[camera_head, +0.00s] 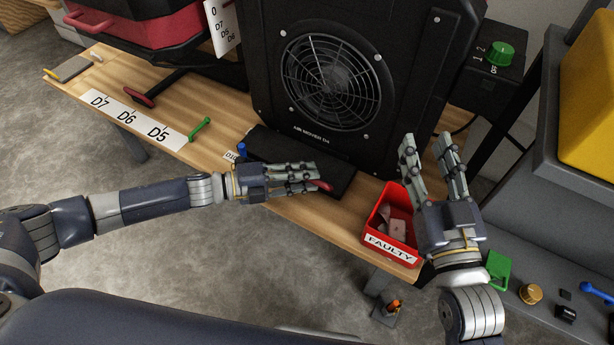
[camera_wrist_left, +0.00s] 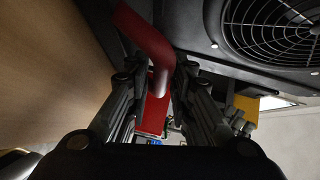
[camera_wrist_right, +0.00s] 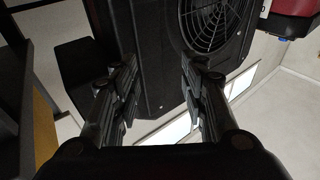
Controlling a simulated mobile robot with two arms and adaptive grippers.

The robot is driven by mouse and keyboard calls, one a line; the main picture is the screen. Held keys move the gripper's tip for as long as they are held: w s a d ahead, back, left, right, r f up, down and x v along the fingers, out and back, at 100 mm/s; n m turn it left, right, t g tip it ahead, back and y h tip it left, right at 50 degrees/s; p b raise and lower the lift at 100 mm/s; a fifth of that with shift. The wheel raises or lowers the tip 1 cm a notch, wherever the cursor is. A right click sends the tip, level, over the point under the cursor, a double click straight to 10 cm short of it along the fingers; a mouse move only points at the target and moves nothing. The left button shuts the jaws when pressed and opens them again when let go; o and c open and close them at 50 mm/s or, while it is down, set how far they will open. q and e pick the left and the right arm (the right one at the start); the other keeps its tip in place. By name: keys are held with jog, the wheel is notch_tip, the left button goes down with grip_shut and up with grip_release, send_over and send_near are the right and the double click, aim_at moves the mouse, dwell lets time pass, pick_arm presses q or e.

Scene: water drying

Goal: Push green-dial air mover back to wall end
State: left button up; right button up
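The black air mover (camera_head: 340,140), lettered "AIR MOVER D4", stands upright on the wooden bench, its round grille facing me. A green dial (camera_head: 502,54) sits on the black box at its right. My left gripper (camera_head: 318,180) is at the black base plate in front of the air mover. A bent red handle (camera_wrist_left: 148,45) lies between its fingers, with a gap visible; firm contact is not clear. My right gripper (camera_head: 424,150) is open and empty, fingers pointing toward the air mover's lower right side. The air mover also shows in the right wrist view (camera_wrist_right: 155,60).
A red FAULTY bin (camera_head: 383,222) holds pale pieces at the bench's front, between the grippers. A grey cart (camera_head: 550,225) with a yellow box (camera_head: 590,100) stands right. A label strip (camera_head: 125,118) and green handle (camera_head: 200,130) lie left. Red cases (camera_head: 150,25) stand back left.

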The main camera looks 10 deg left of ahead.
aim_at(337, 149)
pick_arm(q)
jog(key=shift+w+d, duration=0.15)
jog(key=shift+d, duration=0.2)
pick_arm(e)
jog(key=shift+r, duration=0.35)
pick_arm(q)
jog(key=shift+c, duration=0.5)
grip_shut()
jog(key=shift+w, duration=0.1)
jog(key=w, duration=0.1)
jog(key=w+d+b, duration=0.1)
jog(key=w, duration=0.2)
jog(key=shift+w+d+f, duration=0.15)
jog(key=shift+w+d, duration=0.05)
jog(key=shift+d, duration=0.15)
jog(key=w, duration=0.1)
jog(key=w+d+b, duration=0.1)
jog(key=w, duration=0.2)
jog(key=shift+d+b, duration=0.3)
jog(key=shift+b, duration=0.05)
pick_arm(e)
jog(key=s+r+t+y, duration=0.2)
jog(key=s+r+t, duration=0.4)
jog(key=r, duration=0.4)
jog(key=shift+r+t+y, duration=0.2)
jog(key=shift+t+y, duration=0.2)
jog(key=shift+t, duration=0.3)
